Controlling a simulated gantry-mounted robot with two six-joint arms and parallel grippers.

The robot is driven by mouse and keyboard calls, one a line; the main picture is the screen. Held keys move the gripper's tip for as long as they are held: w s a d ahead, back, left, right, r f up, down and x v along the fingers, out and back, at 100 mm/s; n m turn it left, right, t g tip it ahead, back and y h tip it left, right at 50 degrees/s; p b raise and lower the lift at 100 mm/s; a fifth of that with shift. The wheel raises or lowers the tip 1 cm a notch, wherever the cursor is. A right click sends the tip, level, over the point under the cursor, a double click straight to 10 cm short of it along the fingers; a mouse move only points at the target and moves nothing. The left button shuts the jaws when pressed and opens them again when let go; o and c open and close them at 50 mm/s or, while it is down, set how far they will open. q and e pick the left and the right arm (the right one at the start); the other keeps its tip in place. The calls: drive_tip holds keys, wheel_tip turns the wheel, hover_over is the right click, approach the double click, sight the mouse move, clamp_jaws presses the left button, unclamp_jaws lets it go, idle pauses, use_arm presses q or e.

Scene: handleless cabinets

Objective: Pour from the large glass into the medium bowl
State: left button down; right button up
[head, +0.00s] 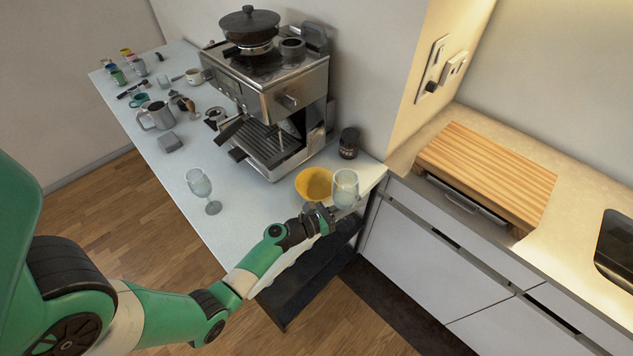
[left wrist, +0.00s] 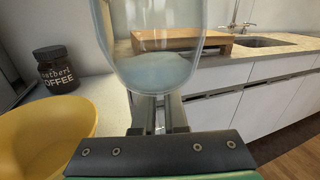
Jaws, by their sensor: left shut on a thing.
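A stemmed large glass (head: 345,187) with pale liquid in its bowl stands upright at the table's right end. My left gripper (head: 328,211) is shut on its stem; in the left wrist view the glass (left wrist: 155,62) rises just beyond the fingers (left wrist: 158,115). The yellow bowl (head: 313,184) sits on the table just left of the glass, and its rim shows at the left of the left wrist view (left wrist: 45,135). I cannot tell whether the glass foot touches the table. My right gripper is out of view.
A second stemmed glass (head: 200,190) stands to the left on the table. The coffee machine (head: 268,100) and a dark coffee jar (head: 349,143) stand behind the bowl. A wooden board (head: 490,165) lies on the counter at right. Cups and tools crowd the table's far left.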

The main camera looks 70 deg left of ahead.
sight(355, 194)
use_arm(q)
drive_tip(key=shift+d+r+n, duration=0.1)
drive_tip(key=shift+r+n, duration=0.1)
drive_tip(key=shift+n, duration=0.6)
drive_tip(key=shift+d+r+n, duration=0.1)
drive_tip(key=shift+r+n, duration=0.05)
drive_tip(key=shift+n, duration=0.65)
drive_tip(key=shift+a+n+t, duration=0.2)
drive_tip(key=shift+n+t, duration=0.2)
drive_tip(key=shift+n, duration=1.3)
drive_tip(key=shift+d+f+n+y, duration=0.1)
drive_tip(key=shift+d+n+y, duration=0.1)
drive_tip(key=shift+n, duration=0.3)
drive_tip(key=shift+d+f+n+y, duration=0.1)
drive_tip(key=shift+n+y, duration=0.1)
drive_tip(key=shift+n, duration=0.3)
drive_tip(key=shift+w, duration=0.1)
drive_tip(key=shift+w+d+f+n+y+b, duration=0.1)
drive_tip(key=shift+d+f+n+y+b, duration=0.2)
drive_tip(key=shift+n, duration=0.7)
drive_tip(key=shift+w+d+f+n+y+b, duration=0.1)
drive_tip(key=shift+d+f+n+b, duration=0.25)
drive_tip(key=shift+n, duration=0.65)
drive_tip(key=shift+r+n, duration=0.55)
drive_tip(key=shift+n, duration=0.35)
drive_tip(key=shift+a+r+p, duration=0.15)
drive_tip(key=shift+r+p, duration=0.1)
drive_tip(key=shift+p, duration=0.3)
